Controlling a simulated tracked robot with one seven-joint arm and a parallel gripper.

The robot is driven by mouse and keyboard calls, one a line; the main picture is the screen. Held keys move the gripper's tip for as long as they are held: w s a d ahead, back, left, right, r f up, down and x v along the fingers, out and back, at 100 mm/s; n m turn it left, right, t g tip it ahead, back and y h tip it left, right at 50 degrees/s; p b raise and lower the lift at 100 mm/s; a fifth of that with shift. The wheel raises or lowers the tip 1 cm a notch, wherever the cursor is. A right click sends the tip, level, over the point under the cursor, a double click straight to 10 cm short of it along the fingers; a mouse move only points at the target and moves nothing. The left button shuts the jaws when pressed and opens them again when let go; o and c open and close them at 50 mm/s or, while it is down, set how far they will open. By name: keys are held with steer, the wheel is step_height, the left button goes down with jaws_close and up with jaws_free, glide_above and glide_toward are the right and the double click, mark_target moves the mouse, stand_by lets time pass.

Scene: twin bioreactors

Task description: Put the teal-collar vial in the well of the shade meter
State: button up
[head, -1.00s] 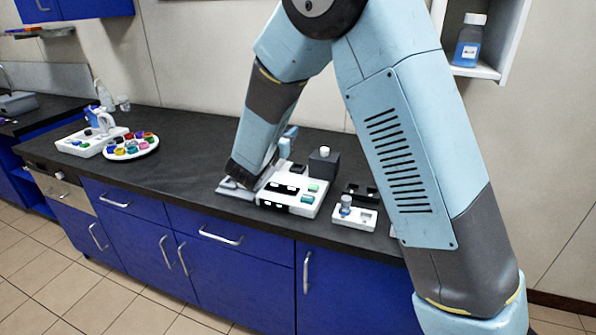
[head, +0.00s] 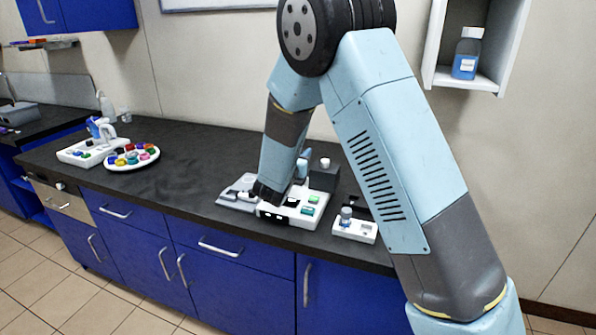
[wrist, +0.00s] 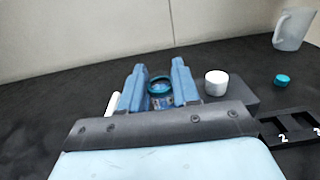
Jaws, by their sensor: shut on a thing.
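My gripper (wrist: 160,88) is shut on the teal-collar vial (wrist: 160,80); the teal ring shows between the two blue fingers in the wrist view, and its lower part is partly hidden. In the head view my forearm reaches down to the white two-window unit (head: 309,222), and the fingertips and vial are mostly hidden. I cannot tell for sure which unit is the shade meter, and no empty well shows clearly.
A dark box with a white cap (wrist: 216,82) stands just right of my fingers. A black numbered rack (wrist: 268,128), a loose teal cap (wrist: 283,80) and a jug (wrist: 292,30) lie further right. A round tray of coloured caps (head: 112,168) is far left; counter between is clear.

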steer(key=w+f, duration=0.2)
steer(key=w+a+f, duration=0.1)
steer(key=f, duration=0.2)
steer(key=shift+w, duration=0.4)
steer(key=shift+f, duration=1.45)
steer(key=shift+f, duration=0.1)
steer(key=o, duration=1)
steer(key=v, duration=1.2)
steer(key=shift+d, duration=0.1)
